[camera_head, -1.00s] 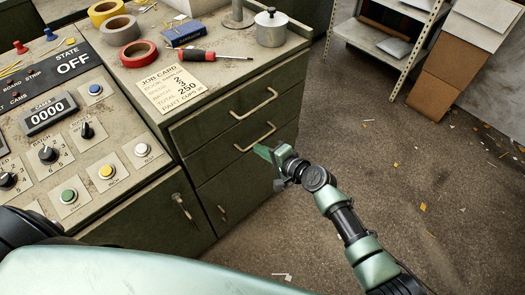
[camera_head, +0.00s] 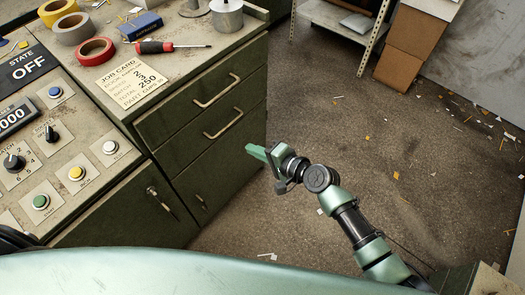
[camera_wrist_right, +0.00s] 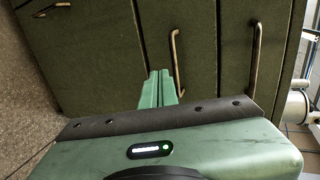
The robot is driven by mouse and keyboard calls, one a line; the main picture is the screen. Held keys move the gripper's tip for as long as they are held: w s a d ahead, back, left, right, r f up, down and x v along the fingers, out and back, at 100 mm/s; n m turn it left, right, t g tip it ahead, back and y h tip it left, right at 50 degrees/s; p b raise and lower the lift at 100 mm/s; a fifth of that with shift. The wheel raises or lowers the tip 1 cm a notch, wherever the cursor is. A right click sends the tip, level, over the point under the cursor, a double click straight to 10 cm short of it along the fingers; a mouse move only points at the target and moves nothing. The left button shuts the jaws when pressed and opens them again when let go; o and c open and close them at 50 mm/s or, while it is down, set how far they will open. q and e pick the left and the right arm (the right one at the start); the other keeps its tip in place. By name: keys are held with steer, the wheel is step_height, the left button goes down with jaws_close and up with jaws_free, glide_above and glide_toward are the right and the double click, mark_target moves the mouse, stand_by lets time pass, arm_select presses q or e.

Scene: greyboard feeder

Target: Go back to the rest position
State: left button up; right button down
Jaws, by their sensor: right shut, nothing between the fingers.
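My right gripper (camera_head: 256,152) is in the head view, in front of the green cabinet (camera_head: 185,145) and to the right of its drawer fronts. Its green fingers are closed together and hold nothing. The right wrist view also shows the gripper (camera_wrist_right: 159,82), with its fingers side by side and the cabinet drawers beyond. Whether the fingertips touch the cabinet I cannot tell, but they look apart from it. My left gripper is not in view.
The cabinet has two drawer handles (camera_head: 223,123). On top lie a job card (camera_head: 135,83), a screwdriver (camera_head: 155,46), tape rolls (camera_head: 94,51) and a metal pot (camera_head: 228,18). A control panel (camera_head: 72,130) reads OFF. Shelving (camera_head: 340,22) and cardboard boxes (camera_head: 415,45) stand behind. Open littered floor (camera_head: 400,150) lies right.

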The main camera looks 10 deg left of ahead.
steer(key=s+d+f+n+h, duration=0.1)
steer(key=s+d+f+h, duration=0.2)
steer(key=s+d+f, duration=0.35)
steer(key=s+d+f+n+g+h+p, duration=0.1)
steer(key=s+d+f+h, duration=0.15)
steer(key=d+f, duration=0.75)
steer(key=s+d+f+n+h, duration=0.1)
steer(key=s+d+f+h, duration=0.35)
steer(key=f, duration=0.65)
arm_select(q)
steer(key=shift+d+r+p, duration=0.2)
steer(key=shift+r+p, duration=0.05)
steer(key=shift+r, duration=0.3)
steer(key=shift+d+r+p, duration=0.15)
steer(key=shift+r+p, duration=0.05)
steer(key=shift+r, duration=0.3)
arm_select(e)
steer(key=s+d+f+n+g, duration=0.1)
steer(key=s+d+f, duration=0.3)
steer(key=s, duration=0.5)
steer(key=s+d+f+n+g+h, duration=0.1)
steer(key=s+d+f, duration=0.3)
steer(key=s, duration=0.6)
steer(key=s+d+f+n+g, duration=0.2)
steer(key=s+d, duration=0.3)
steer(key=s, duration=0.5)
steer(key=shift+s+d+f+n+g+h, duration=0.2)
steer(key=shift+f+n+g+h, duration=0.2)
steer(key=shift+f+n, duration=0.4)
steer(key=shift+f, duration=0.1)
